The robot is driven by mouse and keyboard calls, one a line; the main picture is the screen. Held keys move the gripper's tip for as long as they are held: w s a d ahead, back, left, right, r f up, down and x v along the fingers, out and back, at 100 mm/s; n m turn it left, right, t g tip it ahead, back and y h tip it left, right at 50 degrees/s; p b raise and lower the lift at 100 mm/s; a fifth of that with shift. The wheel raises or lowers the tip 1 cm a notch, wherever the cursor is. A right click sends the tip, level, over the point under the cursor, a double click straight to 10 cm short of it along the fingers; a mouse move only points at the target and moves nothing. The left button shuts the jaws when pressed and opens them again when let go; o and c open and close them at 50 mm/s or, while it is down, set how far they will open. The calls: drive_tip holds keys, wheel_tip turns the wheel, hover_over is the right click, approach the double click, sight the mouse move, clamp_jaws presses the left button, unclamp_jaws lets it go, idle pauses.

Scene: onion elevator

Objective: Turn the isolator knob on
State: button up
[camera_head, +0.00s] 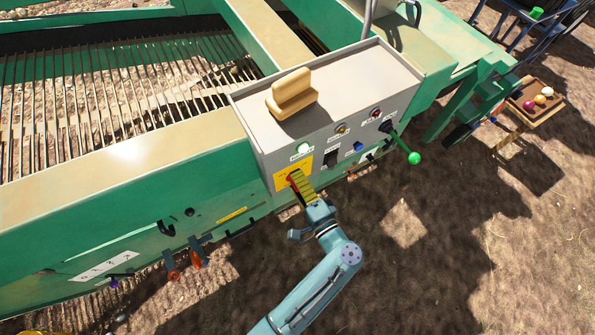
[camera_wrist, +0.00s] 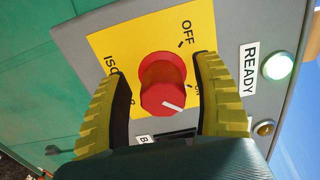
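The red isolator knob (camera_wrist: 162,82) sits on a yellow plate (camera_wrist: 125,48) with "OFF" and a partly hidden "ON" label. Its white mark points right and slightly down, on the side of the "ON" label. My gripper (camera_wrist: 158,72) has its two yellow ribbed fingers on either side of the knob, with visible gaps, so it looks open around it. In the head view my gripper (camera_head: 299,182) is at the yellow plate (camera_head: 281,177) on the grey control box (camera_head: 325,95); its fingers hide most of the knob there.
A whitish-green READY lamp (camera_wrist: 277,66) looks lit right of the plate. The box face also carries a blue button (camera_head: 358,147), a black switch (camera_head: 332,156) and a green-tipped lever (camera_head: 413,158). A tan block-like object (camera_head: 292,92) is on top. Open ground lies below.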

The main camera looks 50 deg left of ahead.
drive_tip(key=shift+r, duration=0.1)
drive_tip(key=s+d, duration=0.1)
drive_tip(key=d, duration=1.1)
drive_tip(key=shift+s, duration=0.4)
drive_tip(key=shift+a, duration=0.1)
